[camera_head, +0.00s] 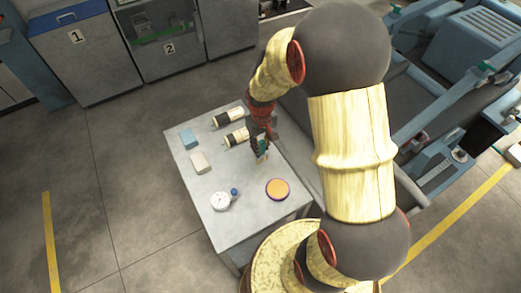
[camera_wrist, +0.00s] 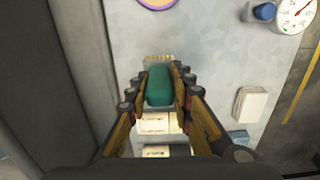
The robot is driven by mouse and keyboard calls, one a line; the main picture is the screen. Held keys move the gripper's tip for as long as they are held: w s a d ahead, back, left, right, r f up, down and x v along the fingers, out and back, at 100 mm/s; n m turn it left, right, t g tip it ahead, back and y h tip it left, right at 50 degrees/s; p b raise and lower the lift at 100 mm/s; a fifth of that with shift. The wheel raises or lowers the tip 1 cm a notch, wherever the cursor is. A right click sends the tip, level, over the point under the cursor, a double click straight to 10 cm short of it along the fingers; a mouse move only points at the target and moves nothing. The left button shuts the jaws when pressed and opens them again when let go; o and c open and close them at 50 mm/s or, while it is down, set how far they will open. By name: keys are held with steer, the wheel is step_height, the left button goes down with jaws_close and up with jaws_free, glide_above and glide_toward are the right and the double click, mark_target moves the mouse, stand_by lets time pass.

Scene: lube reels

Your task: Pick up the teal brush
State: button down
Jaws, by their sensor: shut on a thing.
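The teal brush (camera_wrist: 158,87) is between the two fingers of my gripper (camera_wrist: 159,80) in the wrist view, with pale bristles (camera_wrist: 158,58) showing past the fingertips. The fingers press on both of its sides. In the head view my gripper (camera_head: 262,152) is over the right part of the grey table (camera_head: 185,150), and a bit of the teal brush (camera_head: 263,146) shows between the fingers. The pictures do not clearly show whether the brush touches the tabletop.
Two cream-and-black cylinders (camera_head: 229,118) (camera_head: 237,137) lie behind my gripper. A blue block (camera_head: 188,138) and a cream block (camera_head: 200,163) are at left. A white gauge (camera_head: 220,201), a small blue item (camera_head: 235,192) and an orange-purple disc (camera_head: 277,189) are nearer. Machinery (camera_head: 450,60) stands right.

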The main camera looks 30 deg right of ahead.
steer(key=s+d+r+p, duration=0.2)
steer(key=s+d+r, duration=0.6)
steer(key=s, duration=0.3)
steer(key=shift+d+r+p, duration=0.15)
steer(key=shift+r+p, duration=0.15)
steer(key=shift+r, duration=0.45)
